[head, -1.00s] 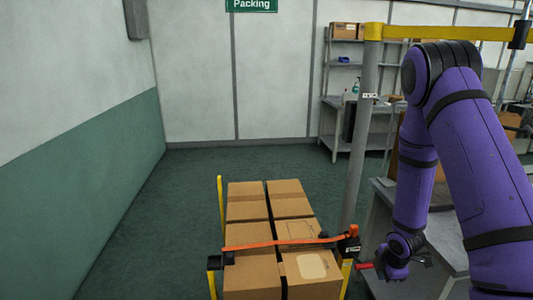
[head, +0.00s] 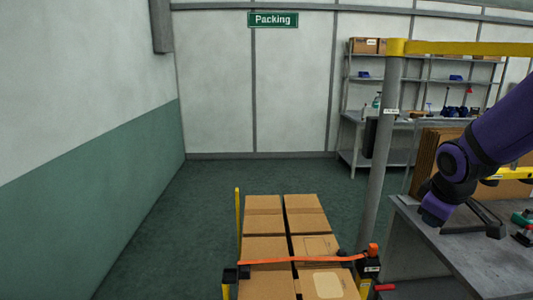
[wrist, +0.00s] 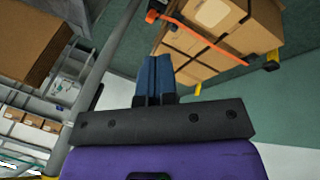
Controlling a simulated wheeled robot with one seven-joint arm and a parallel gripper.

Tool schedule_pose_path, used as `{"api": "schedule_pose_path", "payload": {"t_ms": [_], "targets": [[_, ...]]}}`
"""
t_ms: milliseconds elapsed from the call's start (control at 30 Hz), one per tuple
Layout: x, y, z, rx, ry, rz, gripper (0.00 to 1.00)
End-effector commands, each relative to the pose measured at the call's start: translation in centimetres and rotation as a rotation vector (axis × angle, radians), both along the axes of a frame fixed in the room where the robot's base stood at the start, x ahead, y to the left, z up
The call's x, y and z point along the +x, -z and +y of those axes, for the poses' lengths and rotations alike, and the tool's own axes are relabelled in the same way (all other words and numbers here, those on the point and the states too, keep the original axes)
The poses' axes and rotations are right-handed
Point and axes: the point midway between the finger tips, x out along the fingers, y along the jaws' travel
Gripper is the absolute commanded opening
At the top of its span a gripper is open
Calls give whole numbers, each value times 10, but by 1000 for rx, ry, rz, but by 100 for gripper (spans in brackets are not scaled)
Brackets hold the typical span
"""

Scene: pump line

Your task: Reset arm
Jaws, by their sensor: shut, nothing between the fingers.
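My gripper (wrist: 154,64) shows in the wrist view as two blue fingers pressed together in front of a dark grey bar, with nothing between them. In the head view my purple arm (head: 500,130) comes in from the right edge, with its wrist over the grey workbench (head: 465,255). The fingers cannot be made out clearly there. In the wrist view the fingers point toward the floor area beside the strapped boxes, and look apart from them.
Stacked cardboard boxes (head: 265,250) stand in the front centre under an orange strap (head: 300,261). A grey post (head: 380,165) with a yellow band rises between them and the bench. Flat cardboard (head: 425,160) stands on the bench. Open green floor (head: 170,230) lies at left.

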Motion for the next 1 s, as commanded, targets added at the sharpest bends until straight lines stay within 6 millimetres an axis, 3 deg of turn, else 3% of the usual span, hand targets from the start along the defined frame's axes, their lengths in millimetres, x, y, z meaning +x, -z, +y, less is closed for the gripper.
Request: {"api": "schedule_pose_path", "payload": {"t_ms": [33, 200, 500, 800, 1000], "targets": [[-9, -15, 4, 19, 36, -19, 0], [-43, -53, 16, 91, 165, -55, 0], [-112, -105, 39, 236, 370, -103, 0], [-174, -131, 58, 363, 514, -124, 0], [-188, -134, 62, 392, 545, -122, 0]]}}
